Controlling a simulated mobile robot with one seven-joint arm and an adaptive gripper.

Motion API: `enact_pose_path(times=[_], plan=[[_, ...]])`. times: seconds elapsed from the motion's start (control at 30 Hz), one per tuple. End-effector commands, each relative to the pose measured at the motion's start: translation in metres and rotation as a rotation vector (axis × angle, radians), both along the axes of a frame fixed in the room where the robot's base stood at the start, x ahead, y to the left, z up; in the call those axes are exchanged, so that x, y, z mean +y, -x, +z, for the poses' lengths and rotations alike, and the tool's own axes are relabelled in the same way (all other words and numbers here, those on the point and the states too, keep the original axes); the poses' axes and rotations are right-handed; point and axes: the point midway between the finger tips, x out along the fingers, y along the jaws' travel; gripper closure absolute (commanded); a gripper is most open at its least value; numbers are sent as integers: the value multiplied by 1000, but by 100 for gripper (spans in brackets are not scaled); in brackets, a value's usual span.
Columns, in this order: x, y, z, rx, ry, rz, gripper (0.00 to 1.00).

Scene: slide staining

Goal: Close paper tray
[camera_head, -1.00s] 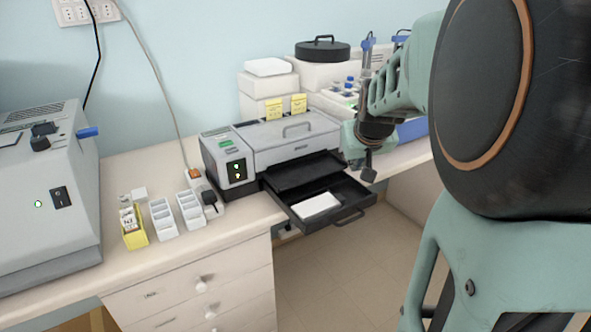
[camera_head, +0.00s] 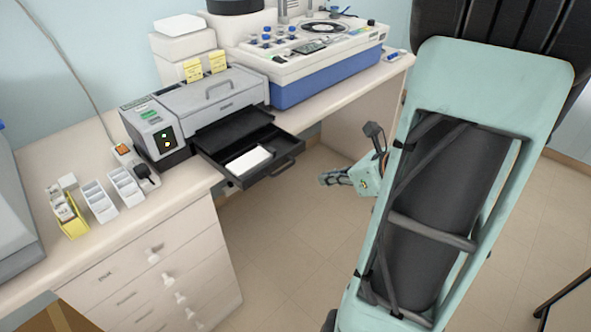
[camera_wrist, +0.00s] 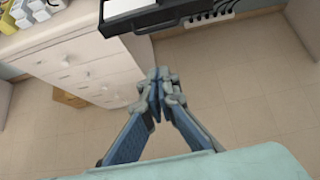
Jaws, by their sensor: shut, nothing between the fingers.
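The grey printer (camera_head: 212,100) stands on the bench with its black paper tray (camera_head: 277,148) pulled out past the bench edge. A stack of white paper (camera_head: 250,161) lies in the tray. The tray's front edge and handle face the open floor side. My gripper (camera_head: 323,180) is shut and empty, to the right of the tray and apart from it. In the wrist view, the blue fingers (camera_wrist: 158,76) meet at the tips over the floor. The tray (camera_wrist: 160,17) shows beyond them at the top, with part of the paper (camera_wrist: 125,5).
Bench drawers (camera_head: 180,280) lie below and left of the tray. White slide holders (camera_head: 99,202) and a yellow one (camera_head: 67,215) stand left of the printer. A blue-and-white machine (camera_head: 310,62) stands behind right. The floor in front is clear.

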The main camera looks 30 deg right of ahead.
Motion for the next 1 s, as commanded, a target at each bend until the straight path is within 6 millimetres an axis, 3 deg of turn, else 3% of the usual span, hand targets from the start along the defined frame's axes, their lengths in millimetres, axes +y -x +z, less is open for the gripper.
enact_pose_path(times=[0.17,0.57,0.8,1.0], plan=[[6,-14,-14,1,-6,-2,100],[29,-73,-68,2,-3,0,100],[39,-102,-57,0,0,0,100],[41,-108,-56,0,0,-2,100]])
